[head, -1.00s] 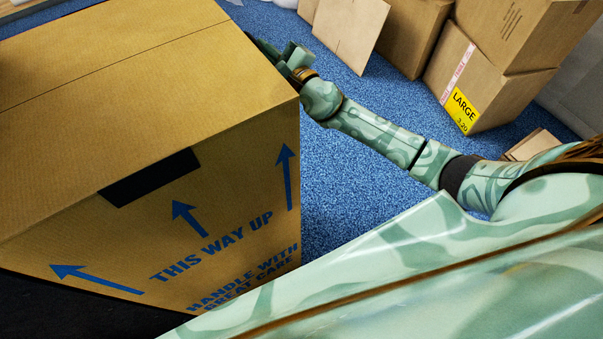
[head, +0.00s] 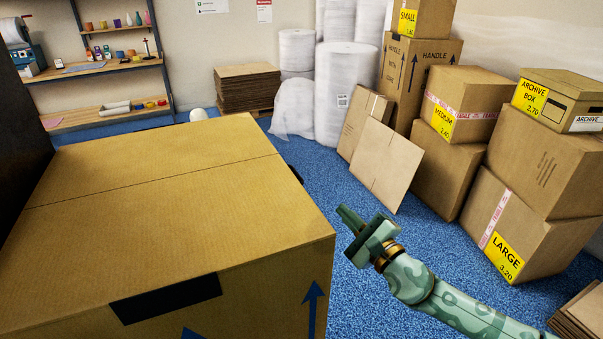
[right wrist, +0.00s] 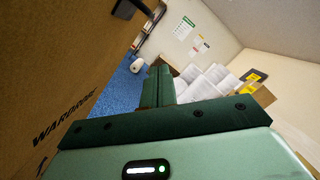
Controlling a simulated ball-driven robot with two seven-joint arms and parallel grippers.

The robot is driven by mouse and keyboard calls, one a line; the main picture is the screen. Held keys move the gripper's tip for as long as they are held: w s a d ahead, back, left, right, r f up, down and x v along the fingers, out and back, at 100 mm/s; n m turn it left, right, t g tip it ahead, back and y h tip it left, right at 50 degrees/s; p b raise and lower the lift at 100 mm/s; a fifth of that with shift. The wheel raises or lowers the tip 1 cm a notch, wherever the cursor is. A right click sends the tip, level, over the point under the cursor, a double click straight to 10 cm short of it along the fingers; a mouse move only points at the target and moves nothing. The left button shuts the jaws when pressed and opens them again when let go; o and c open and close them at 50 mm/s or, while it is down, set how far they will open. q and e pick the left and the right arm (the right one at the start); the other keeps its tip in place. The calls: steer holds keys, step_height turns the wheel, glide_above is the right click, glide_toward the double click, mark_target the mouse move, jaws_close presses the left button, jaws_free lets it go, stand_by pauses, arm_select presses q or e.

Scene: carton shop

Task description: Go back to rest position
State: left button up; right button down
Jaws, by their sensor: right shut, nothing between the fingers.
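My right gripper (head: 347,222) is at the lower middle of the head view, just right of a large brown wardrobe carton (head: 160,215). It is shut with nothing between its fingers, which point up and left in the picture. A gap of blue floor shows between it and the carton's right side. In the right wrist view, the shut fingers (right wrist: 158,85) show beside the carton's side wall (right wrist: 75,65), which is marked WARDROBE. The carton is closed and upright, with a dark handle slot in its front. My left gripper is not in view.
Stacked cartons (head: 540,155) stand at the right. Flat cardboard (head: 385,165) leans near them. White wrap rolls (head: 347,90), a pile of flat cardboard (head: 245,88) and a shelf (head: 105,65) are at the back.

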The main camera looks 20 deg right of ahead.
steer(key=d+f+m+g+h, duration=0.25)
steer(key=d+f+m, duration=0.25)
steer(key=f+m, duration=0.5)
steer(key=d+f+m+g+h, duration=0.25)
steer(key=d+f+m, duration=0.25)
steer(key=f+m, duration=0.5)
steer(key=s+d+f+m+g+h, duration=0.2)
steer(key=s+f+m+g, duration=0.1)
steer(key=s+f+m, duration=0.65)
steer(key=s+a+f+m+g, duration=0.2)
steer(key=s+f+m+g, duration=0.3)
steer(key=s+f+m, duration=0.9)
steer(key=s+a+f+g, duration=0.1)
steer(key=s+a+f, duration=0.2)
steer(key=s, duration=0.5)
steer(key=s+a+f+m+g+y, duration=0.1)
steer(key=s+a+f, duration=0.3)
steer(key=s, duration=0.5)
steer(key=s+a+f+m+g+y+b, duration=0.1)
steer(key=s+a+f+g, duration=0.2)
steer(key=s, duration=0.5)
steer(key=shift+s+a+f, duration=0.35)
steer(key=shift+a+f, duration=0.2)
steer(key=shift+a, duration=0.45)
